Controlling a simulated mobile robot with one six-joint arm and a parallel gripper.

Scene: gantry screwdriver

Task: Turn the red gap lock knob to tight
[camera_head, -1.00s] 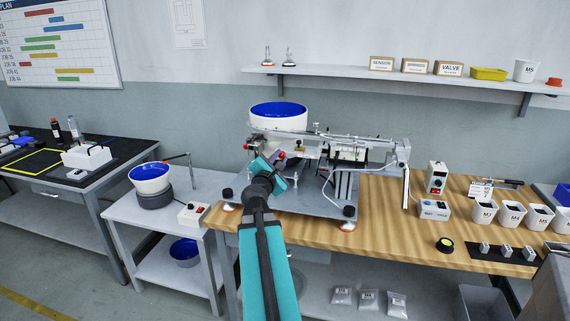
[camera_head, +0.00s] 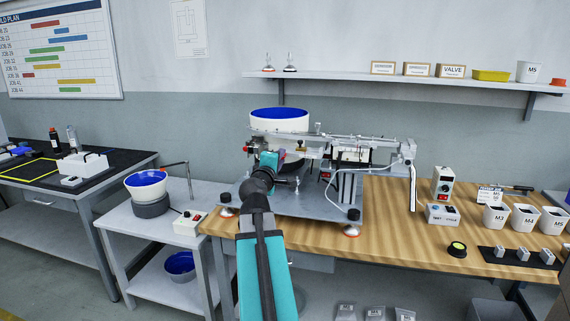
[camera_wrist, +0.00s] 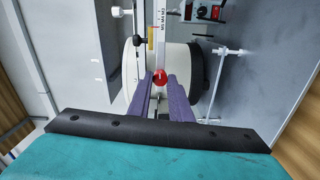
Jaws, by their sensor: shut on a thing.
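The red gap lock knob (camera_wrist: 160,77) sits between the fingertips of my gripper (camera_wrist: 160,82) in the wrist view. The two purple-grey fingers are closed on it from both sides. Behind it are a white bowl (camera_wrist: 198,62) and a scale strip (camera_wrist: 159,20) with a brass piece. In the head view the gripper (camera_head: 270,160) is at the left part of the feeder machine, below its white bowl with blue inside (camera_head: 279,121). My arm hides the knob there, and its turned position cannot be told.
The machine's metal base plate (camera_head: 315,205) stands on the wooden bench (camera_head: 390,235). A rail (camera_head: 365,138) runs right from the bowl. A side table with a second bowl (camera_head: 147,184) is at left.

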